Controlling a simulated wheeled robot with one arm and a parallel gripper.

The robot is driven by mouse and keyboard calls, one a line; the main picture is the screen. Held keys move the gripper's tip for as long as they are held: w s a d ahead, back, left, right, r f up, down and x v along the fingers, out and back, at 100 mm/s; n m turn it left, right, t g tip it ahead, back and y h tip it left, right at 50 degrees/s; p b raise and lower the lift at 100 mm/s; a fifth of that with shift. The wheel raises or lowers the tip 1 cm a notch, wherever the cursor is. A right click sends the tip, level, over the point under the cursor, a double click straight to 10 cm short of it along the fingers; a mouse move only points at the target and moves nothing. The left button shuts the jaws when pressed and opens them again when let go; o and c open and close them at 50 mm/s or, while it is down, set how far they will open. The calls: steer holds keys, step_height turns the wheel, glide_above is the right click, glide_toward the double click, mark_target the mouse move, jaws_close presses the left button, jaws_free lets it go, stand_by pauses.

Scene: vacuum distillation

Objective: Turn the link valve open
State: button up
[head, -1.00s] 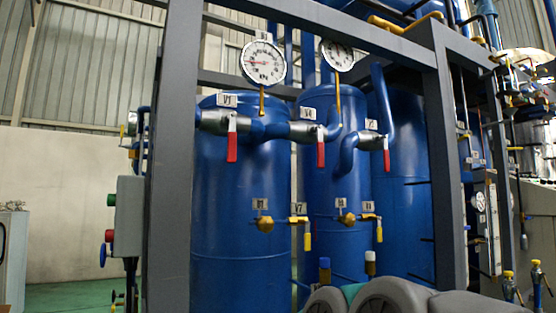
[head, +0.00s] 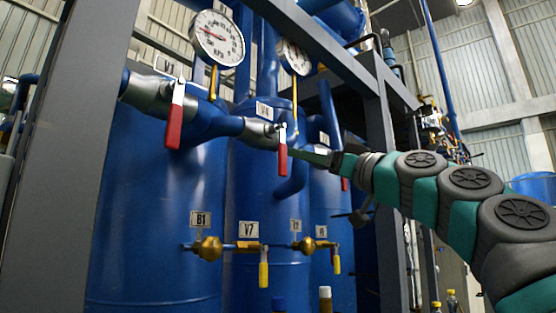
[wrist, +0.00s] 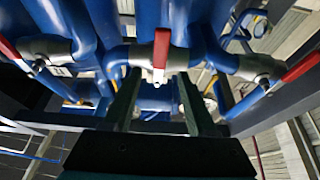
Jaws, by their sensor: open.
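The middle valve's red lever (head: 283,149) hangs down from a silver valve body (head: 261,134) on the blue pipe between the tanks, under a tag that seems to read V4. I take it as the link valve. My gripper (head: 303,153) comes from the right, its tips close beside this lever. In the wrist view the same red lever (wrist: 161,48) stands ahead, framed between the two open fingers (wrist: 160,100). Nothing is held. I cannot tell whether a finger touches the lever.
Another red lever (head: 175,114) hangs at the left, and a third (head: 344,184) is partly hidden behind my arm. Gauges (head: 218,38) sit above, and yellow-handled valves (head: 263,268) below. A grey frame post (head: 62,160) stands left, and another post (head: 384,190) stands behind my arm.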

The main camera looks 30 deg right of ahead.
mark_target(284, 152)
steer(key=shift+p+x, duration=0.95)
steer(key=shift+x, duration=2.9)
jaws_close()
